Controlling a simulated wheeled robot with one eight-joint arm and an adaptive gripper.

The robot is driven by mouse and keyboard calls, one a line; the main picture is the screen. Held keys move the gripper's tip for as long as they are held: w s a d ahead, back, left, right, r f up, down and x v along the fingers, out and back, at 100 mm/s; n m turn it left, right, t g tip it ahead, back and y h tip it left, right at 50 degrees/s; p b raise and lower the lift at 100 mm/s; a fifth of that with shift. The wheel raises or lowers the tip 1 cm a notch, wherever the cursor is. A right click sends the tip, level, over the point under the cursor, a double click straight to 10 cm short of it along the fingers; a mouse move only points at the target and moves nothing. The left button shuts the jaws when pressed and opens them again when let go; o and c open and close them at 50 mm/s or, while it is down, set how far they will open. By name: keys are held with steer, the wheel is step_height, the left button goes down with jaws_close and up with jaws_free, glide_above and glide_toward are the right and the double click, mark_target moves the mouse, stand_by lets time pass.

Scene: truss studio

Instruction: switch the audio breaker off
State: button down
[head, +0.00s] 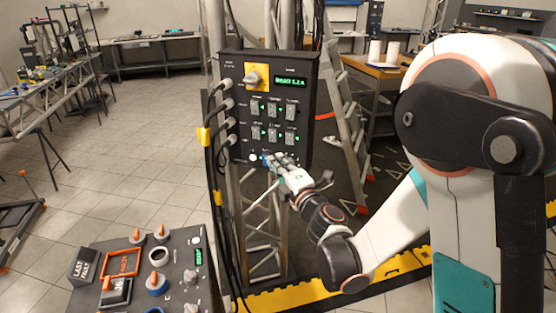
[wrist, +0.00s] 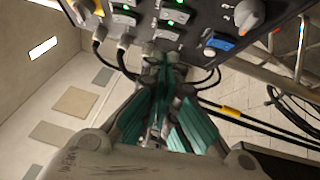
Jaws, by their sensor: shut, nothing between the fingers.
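The black breaker panel (head: 236,66) stands upright on a truss in the head view. It carries two rows of grey breaker switches (head: 273,110), several with green lights beside them. Their labels are too small to read, so I cannot tell which is audio. In the wrist view, several breaker switches (wrist: 124,19) with green lights show at the top. My gripper (head: 272,161) is at the panel's lower edge, below the bottom row. In the wrist view its teal fingers (wrist: 160,65) are together and empty, pointing towards the panel. I cannot tell whether the tips touch it.
A yellow rotary switch (head: 257,76) and a green display (head: 291,81) sit above the breakers. Black cables (head: 211,170) plug into the panel's left side. A control console (head: 95,245) stands front left, and a ladder (head: 345,130) stands right of the panel.

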mark_target(272, 139)
steer(key=w, duration=0.3)
steer(key=w+a+b, duration=0.1)
steer(key=w, duration=0.3)
steer(key=w+a+r+b, duration=0.1)
steer(key=w, duration=0.2)
steer(key=shift+w+a, duration=0.1)
steer(key=shift+w, duration=0.15)
steer(key=shift+w+r, duration=0.1)
steer(key=shift+w+r, duration=0.2)
steer(key=shift+w, duration=0.1)
